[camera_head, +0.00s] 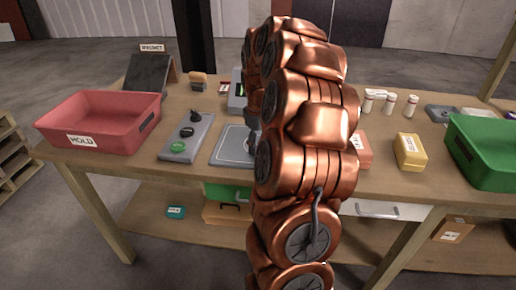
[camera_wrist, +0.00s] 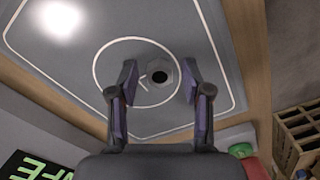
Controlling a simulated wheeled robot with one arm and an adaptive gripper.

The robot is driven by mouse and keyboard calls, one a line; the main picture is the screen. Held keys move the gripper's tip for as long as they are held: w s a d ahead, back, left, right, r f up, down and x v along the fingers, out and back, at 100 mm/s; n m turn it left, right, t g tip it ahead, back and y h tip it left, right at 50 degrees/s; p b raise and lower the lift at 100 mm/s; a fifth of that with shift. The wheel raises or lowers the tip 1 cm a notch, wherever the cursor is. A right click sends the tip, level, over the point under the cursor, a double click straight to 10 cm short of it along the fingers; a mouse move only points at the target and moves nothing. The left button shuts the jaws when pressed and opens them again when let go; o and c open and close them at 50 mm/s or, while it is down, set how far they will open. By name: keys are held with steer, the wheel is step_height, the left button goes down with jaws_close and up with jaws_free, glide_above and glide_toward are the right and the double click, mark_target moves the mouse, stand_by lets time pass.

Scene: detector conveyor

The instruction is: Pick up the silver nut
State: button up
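The silver nut (camera_wrist: 171,70), a grey hexagon with a dark round hole, lies on a grey plate (camera_wrist: 95,45) inside a white printed circle. My gripper (camera_wrist: 157,80) is open, with one finger to the left of the nut and one close to its right side. No grip on the nut shows, and I cannot tell whether the right fingertip touches it. In the head view the plate (camera_head: 226,151) lies on the table, left of my arm, and my arm hides the nut and most of the gripper.
A red HOLD bin (camera_head: 100,120) and a grey button panel (camera_head: 188,137) stand to the left on the wooden table (camera_head: 385,180). A yellow box (camera_head: 410,151), several small white bottles (camera_head: 390,103) and a green bin (camera_head: 485,152) stand to the right.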

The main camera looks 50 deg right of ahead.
jaws_close()
steer(key=shift+r, duration=0.1)
